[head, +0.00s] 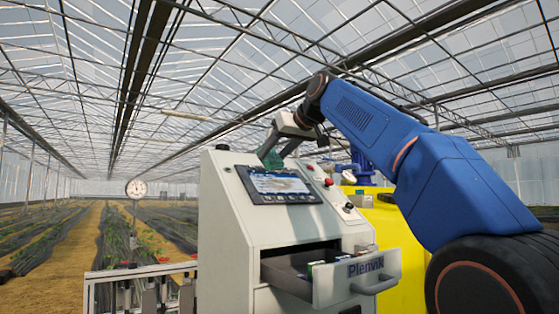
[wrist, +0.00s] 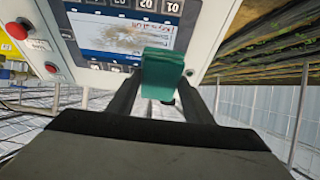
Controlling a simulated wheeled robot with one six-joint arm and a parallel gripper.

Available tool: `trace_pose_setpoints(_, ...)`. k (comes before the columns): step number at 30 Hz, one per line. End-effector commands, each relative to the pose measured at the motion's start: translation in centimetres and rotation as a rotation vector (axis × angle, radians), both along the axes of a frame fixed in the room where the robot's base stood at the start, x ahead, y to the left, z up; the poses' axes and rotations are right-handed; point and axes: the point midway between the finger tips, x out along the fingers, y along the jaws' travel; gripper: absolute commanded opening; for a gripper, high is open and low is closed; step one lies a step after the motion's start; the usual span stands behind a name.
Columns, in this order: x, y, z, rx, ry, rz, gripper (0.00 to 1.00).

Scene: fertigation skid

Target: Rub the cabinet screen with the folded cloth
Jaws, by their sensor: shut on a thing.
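The cabinet screen (head: 278,184) is a dark-framed panel on the sloped front of a pale cabinet. A brown smudge lies on its lit area, and the wrist view shows the screen (wrist: 122,32) upside down with the same smudge. My gripper (head: 274,148) is above the screen's upper edge. It is shut on the folded cloth (head: 270,158), a green pad. In the wrist view the cloth (wrist: 163,70) sits between the two dark fingers and overlaps the screen's edge. I cannot tell whether the cloth touches the screen.
An open drawer (head: 357,279) with small packets juts out below the screen. Red buttons (head: 328,182) sit on the cabinet's right side. A yellow tank (head: 398,235) stands behind at right. A round dial (head: 136,189) on a post and a railing (head: 140,272) stand at left.

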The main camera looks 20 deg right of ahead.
Motion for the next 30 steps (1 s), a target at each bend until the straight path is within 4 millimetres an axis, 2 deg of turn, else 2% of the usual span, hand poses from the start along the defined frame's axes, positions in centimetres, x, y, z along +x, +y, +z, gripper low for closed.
trace_pose_setpoints(5, 0.6, 0.2, -0.5, 0.002, -0.002, 0.000, 0.28)
trace_pose_setpoints(19, 3.2, 1.1, -3.7, 0.000, 0.000, 0.001, 0.28)
trace_pose_setpoints(30, 3.8, 1.3, -4.4, 0.001, -0.002, 0.001, 0.28)
